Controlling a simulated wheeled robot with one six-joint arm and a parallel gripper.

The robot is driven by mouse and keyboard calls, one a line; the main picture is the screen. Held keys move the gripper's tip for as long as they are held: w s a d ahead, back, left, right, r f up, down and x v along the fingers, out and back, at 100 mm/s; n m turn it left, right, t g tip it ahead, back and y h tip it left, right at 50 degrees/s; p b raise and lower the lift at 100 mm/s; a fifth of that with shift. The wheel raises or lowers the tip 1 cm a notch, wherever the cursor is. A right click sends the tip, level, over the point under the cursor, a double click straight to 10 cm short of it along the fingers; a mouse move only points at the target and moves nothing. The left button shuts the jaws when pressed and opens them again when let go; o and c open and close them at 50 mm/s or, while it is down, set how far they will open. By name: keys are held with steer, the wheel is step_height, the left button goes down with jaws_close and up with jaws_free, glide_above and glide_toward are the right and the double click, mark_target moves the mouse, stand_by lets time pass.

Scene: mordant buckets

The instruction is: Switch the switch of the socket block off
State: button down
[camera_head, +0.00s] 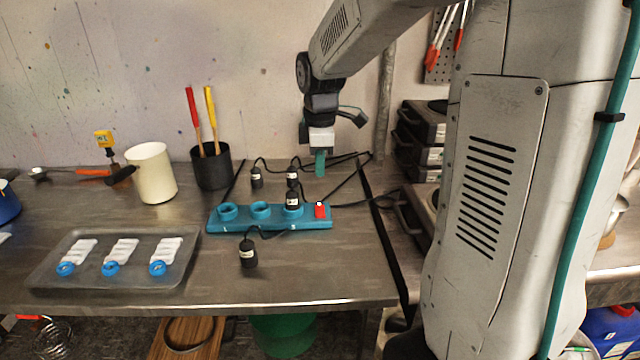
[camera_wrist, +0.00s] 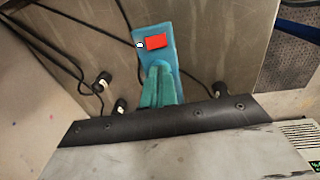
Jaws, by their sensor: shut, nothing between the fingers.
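The teal socket block (camera_head: 245,224) lies on the metal table with several round sockets in a row. Its red switch (camera_head: 320,210) is at the right end, and a small white spot shows beside it. A black plug (camera_head: 292,201) stands in the socket nearest the switch. In the wrist view the red switch (camera_wrist: 156,41) is near the end of the block (camera_wrist: 166,62), just beyond my fingertips. My gripper (camera_head: 320,170) is shut and empty, pointing down above and slightly behind the switch. In the wrist view its teal fingers (camera_wrist: 158,85) are together and hide the rest of the block.
Loose black plugs lie behind the block (camera_head: 257,178) and in front of it (camera_head: 248,254), with cables running right. A clear tray (camera_head: 190,276), a cream jug (camera_head: 152,173) and a black pot (camera_head: 211,170) stand left. The front right tabletop is clear.

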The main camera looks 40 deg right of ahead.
mark_target(320, 207)
step_height(320, 207, up, 2)
steer(key=shift+s+r, duration=0.15)
stand_by(0.3)
steer(key=shift+w+d, duration=0.45)
steer(key=shift+w, duration=0.1)
steer(key=f, duration=0.4)
steer(key=w+f, duration=0.1)
steer(key=f, duration=0.4)
steer(key=d+f, duration=0.1)
steer(key=f, duration=0.4)
steer(key=shift+w, duration=0.2)
steer(key=shift+a, duration=0.1)
